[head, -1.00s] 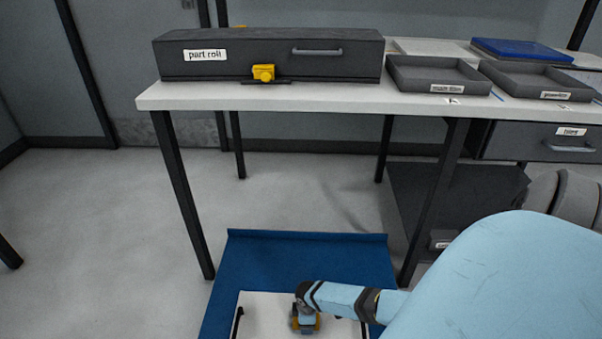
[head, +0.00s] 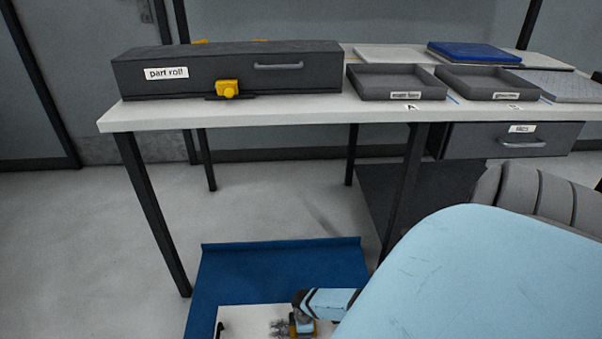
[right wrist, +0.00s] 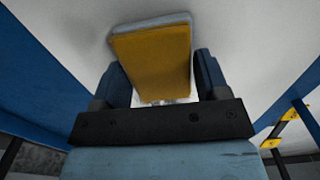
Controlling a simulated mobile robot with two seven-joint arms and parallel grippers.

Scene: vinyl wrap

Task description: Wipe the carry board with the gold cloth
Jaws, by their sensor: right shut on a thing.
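The carry board (head: 240,320) is a white panel with a dark handle at its left, lying on a blue sheet below the table; its lower part is cut off by the frame. A grey smudge (head: 280,328) shows on it just left of my right gripper (head: 302,327). In the right wrist view my right gripper (right wrist: 160,66) is shut on the gold cloth (right wrist: 152,62), a flat gold pad with a pale edge, with the white surface behind it. I cannot tell whether the cloth touches the board. My left gripper is not in view.
The blue sheet (head: 275,270) lies between the table legs. The table (head: 290,112) carries a dark "part roll" box (head: 220,75) with a yellow clip, two dark trays (head: 397,82), and a blue slab (head: 473,51). A drawer (head: 515,140) is shut. Floor at left is clear.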

